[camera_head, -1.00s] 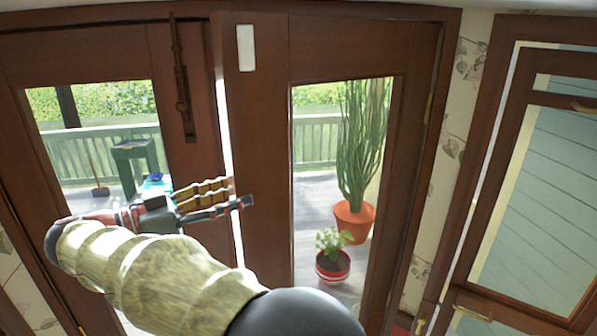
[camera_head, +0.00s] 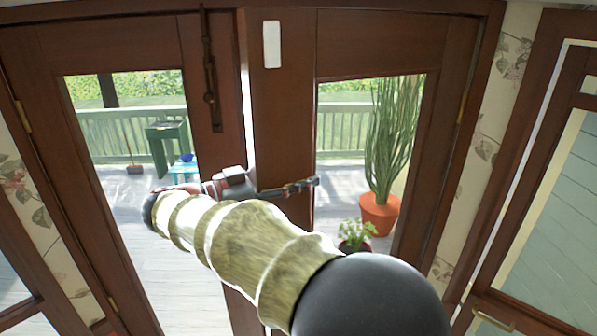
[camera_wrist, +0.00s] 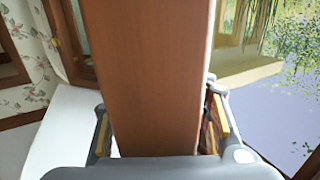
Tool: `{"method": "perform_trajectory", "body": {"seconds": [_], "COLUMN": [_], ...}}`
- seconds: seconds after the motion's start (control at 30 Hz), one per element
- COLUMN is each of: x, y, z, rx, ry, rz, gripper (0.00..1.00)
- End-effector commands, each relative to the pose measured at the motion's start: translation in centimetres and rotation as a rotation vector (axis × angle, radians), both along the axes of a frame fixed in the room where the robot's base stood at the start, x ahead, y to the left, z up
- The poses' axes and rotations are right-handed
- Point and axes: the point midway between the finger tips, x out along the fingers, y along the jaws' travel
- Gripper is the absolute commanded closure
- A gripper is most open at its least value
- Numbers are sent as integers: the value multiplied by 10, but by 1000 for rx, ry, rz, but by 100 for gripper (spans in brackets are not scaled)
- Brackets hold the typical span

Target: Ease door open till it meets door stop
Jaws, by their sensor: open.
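The brown wooden door with a large glass pane is the right leaf (camera_head: 285,110) in the head view. It stands slightly ajar, with a narrow bright gap along its left edge. My gripper (camera_head: 290,187) is at that edge, about mid-height, and one dark finger shows across the front of the door. In the wrist view the door's stile (camera_wrist: 155,70) runs between the two spread fingers of my gripper (camera_wrist: 160,125), one on each side. The jaws are open around it; I cannot tell whether they touch it. I cannot make out a door stop.
The left door leaf (camera_head: 205,150) has a dark bolt (camera_head: 209,80) and looks closed. Outside are a deck, a potted cactus (camera_head: 380,212) and a small potted plant (camera_head: 355,235). A wood-framed window or door (camera_head: 540,190) stands at the right beside floral wallpaper.

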Motion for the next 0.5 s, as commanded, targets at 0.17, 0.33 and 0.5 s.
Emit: {"method": "perform_trajectory", "body": {"seconds": [0.17,0.33,0.5], "x": [0,0,0], "y": [-1,-1,-1], "z": [0,0,0], "rx": [0,0,0], "ry": [0,0,0], "rz": [0,0,0], "gripper": [51,55,65]}}
